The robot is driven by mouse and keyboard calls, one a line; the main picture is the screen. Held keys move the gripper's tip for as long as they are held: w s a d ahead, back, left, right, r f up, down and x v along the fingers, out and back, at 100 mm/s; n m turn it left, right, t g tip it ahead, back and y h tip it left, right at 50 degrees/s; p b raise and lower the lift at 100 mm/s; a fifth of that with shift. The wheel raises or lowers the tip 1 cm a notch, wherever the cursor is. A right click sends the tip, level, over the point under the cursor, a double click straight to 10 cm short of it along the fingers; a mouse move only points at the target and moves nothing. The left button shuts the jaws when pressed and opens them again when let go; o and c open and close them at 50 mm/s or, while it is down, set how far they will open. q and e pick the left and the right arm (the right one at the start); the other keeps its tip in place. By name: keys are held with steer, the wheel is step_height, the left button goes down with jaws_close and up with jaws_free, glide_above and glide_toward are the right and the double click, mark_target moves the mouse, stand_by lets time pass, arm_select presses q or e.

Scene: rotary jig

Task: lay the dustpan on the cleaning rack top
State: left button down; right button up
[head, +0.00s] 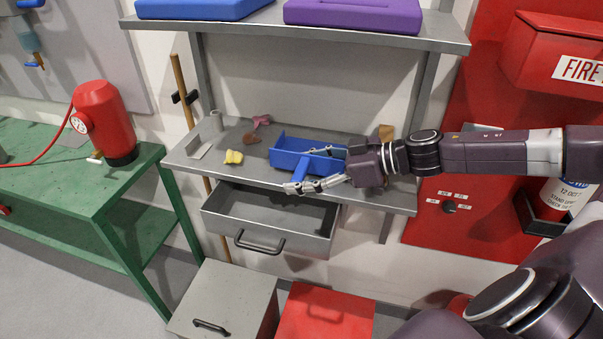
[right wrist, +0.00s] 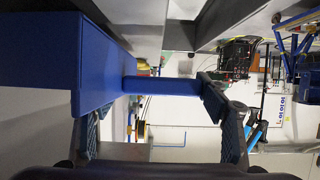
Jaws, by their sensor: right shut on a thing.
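The blue dustpan (head: 292,160) is a flat-bottomed pan with raised walls and a short handle pointing to the front. It appears over the middle of the grey cleaning rack top (head: 235,177); I cannot tell whether it touches the surface. My right gripper (head: 312,170) comes in from the right and is shut on the dustpan. In the right wrist view the dustpan (right wrist: 40,65) fills the left side, with its handle between the fingers of the right gripper (right wrist: 155,92). My left gripper is not in view.
On the rack top's left lie a yellow crumpled item (head: 234,157), a pink item (head: 262,121) and a grey upright piece (head: 216,121). An open drawer (head: 275,213) juts out below. An upper shelf (head: 270,35) overhangs, holding blue and purple cases.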

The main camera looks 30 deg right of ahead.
steer(key=shift+f, duration=0.5)
steer(key=o, duration=1.6)
steer(key=shift+f, duration=0.2)
steer(key=shift+c, duration=0.2)
steer(key=shift+s, duration=0.1)
